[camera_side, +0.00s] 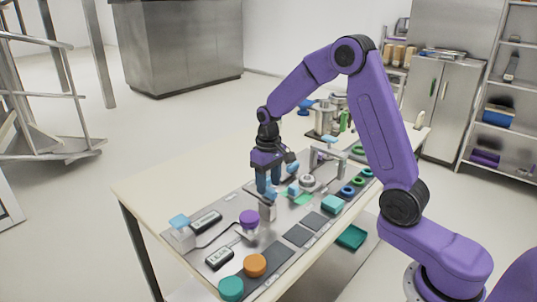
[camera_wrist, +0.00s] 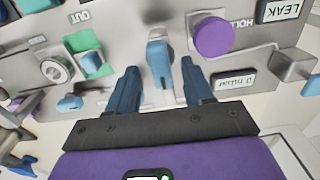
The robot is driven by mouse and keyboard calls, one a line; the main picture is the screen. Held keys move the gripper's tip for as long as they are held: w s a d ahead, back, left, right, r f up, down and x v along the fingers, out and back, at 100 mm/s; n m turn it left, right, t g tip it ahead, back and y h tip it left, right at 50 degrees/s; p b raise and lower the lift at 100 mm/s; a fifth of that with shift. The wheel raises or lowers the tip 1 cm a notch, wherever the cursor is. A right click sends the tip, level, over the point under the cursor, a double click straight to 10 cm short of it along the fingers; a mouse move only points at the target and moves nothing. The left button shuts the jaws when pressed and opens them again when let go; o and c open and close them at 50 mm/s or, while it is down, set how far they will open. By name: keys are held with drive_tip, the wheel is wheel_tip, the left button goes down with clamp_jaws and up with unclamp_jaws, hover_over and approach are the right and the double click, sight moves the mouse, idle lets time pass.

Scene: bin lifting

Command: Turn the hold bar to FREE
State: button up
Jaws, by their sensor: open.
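A blue-tipped lever (camera_wrist: 158,62) on a grey mount stands on the grey panel (camera_wrist: 120,18) between my fingers in the wrist view. It may be the hold bar; I cannot tell for sure, and no FREE marking is readable. A purple knob (camera_wrist: 211,37) is just right of it, beside partly readable lettering that looks like HOLD. My gripper (camera_wrist: 160,68) is open, with one finger on each side of the lever and a visible gap at each side. In the side view my gripper (camera_side: 267,190) points down over the panel, and its fingers hide most of the lever.
A LEAK display (camera_wrist: 283,10) and a second display (camera_wrist: 235,82) are right of the lever. A round dial (camera_wrist: 52,70) and green plate (camera_wrist: 88,52) are left. An orange button (camera_side: 255,265) and teal button (camera_side: 231,288) sit at the panel's near end. Bare tabletop (camera_side: 190,180) lies behind.

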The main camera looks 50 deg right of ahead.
wheel_tip(320, 180, up, 16)
drive_tip(key=shift+r, duration=0.2)
idle(0.6)
drive_tip(key=s+a+f+n, duration=0.4)
drive_tip(key=s+a+n, duration=0.45)
drive_tip(key=s, duration=0.65)
drive_tip(key=s+f+n, duration=0.2)
drive_tip(key=s, duration=0.7)
drive_tip(key=s+f+n, duration=0.2)
drive_tip(key=s+f, duration=0.1)
drive_tip(key=s, duration=0.5)
drive_tip(key=shift+s+d+f, duration=0.3)
drive_tip(key=shift+s+d, duration=0.05)
